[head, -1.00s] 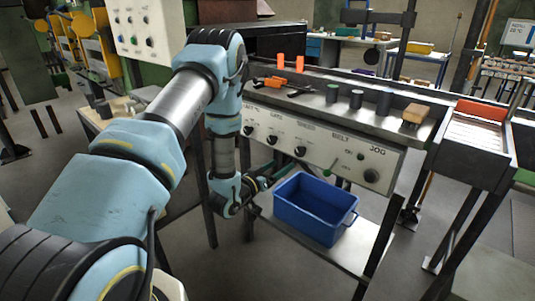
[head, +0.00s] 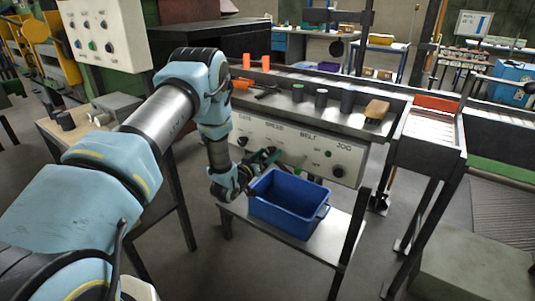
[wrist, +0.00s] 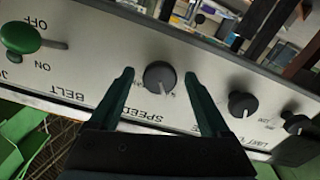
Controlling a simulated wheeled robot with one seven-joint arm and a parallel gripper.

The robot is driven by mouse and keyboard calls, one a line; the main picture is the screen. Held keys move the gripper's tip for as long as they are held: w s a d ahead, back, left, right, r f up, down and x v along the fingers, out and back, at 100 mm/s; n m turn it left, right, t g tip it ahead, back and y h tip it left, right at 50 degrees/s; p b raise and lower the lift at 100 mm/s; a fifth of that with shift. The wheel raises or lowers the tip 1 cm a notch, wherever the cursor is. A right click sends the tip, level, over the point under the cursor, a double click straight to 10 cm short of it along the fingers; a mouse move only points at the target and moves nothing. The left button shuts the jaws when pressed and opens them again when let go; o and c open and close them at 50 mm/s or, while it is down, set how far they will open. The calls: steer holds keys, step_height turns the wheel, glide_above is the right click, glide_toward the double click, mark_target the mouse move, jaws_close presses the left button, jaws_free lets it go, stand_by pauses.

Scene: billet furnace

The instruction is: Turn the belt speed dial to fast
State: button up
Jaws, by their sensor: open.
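The speed dial (wrist: 160,77) is a dark round knob on the pale control panel (wrist: 85,62). The word SPEED is printed beside it, upside down in the wrist view. My gripper (wrist: 159,74) is open, with one finger on each side of the dial. Gaps show between the fingers and the knob, so neither seems to touch it. In the head view my gripper (head: 268,159) is at the panel front (head: 290,148), under the SPEED label, and hides the dial.
A green belt switch (wrist: 20,38) marked ON and OFF is on one side of the dial. Another dark knob (wrist: 242,104) is on the other. A blue bin (head: 290,205) stands on the shelf below my gripper.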

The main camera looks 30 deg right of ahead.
jaws_close()
stand_by(0.6)
